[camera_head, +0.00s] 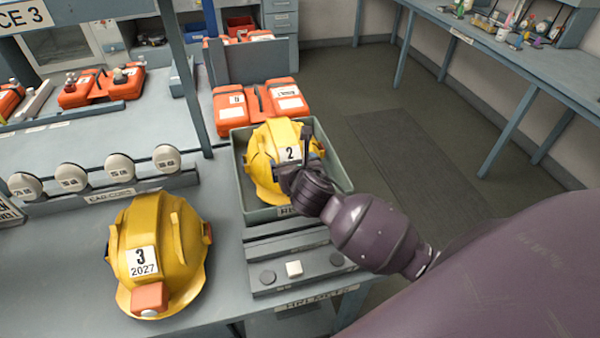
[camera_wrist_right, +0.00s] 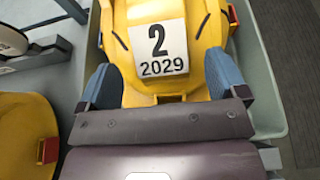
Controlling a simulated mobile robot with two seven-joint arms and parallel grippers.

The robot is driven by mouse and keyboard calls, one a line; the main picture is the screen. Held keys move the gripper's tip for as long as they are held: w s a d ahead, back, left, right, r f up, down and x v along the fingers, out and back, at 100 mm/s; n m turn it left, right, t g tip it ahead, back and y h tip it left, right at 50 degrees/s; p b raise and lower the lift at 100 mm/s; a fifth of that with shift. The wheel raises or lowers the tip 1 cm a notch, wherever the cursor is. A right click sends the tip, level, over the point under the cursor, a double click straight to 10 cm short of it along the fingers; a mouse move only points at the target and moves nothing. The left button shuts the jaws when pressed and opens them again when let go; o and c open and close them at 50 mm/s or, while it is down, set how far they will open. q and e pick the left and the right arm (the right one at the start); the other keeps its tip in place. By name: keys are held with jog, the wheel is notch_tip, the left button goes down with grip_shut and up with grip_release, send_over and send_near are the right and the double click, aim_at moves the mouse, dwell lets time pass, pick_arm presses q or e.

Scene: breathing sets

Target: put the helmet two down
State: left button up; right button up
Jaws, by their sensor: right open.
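The yellow helmet two (camera_head: 262,150), with a white label "2 2029", sits in a grey-green tray (camera_head: 243,185) on the bench. It also fills the top of the right wrist view (camera_wrist_right: 190,88). My right gripper (camera_head: 305,165) is at the helmet's near right side in the head view. In the right wrist view its blue finger pads (camera_wrist_right: 160,85) stand apart on either side of the helmet's front part. The jaws are open; I cannot tell whether the pads touch the helmet. My left gripper is not in view.
Yellow helmet three (camera_head: 172,240) stands on the bench left of the tray. Orange cases (camera_head: 262,103) lie behind the tray. A grey panel with knobs (camera_head: 300,262) is in front of it. A blue post (camera_head: 185,75) rises behind left. Round white caps (camera_head: 118,166) line a rack.

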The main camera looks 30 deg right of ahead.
jog(key=v, duration=1)
jog(key=shift+s+r, duration=0.2)
jog(key=shift+s, duration=0.15)
jog(key=shift+s+a+f, duration=0.1)
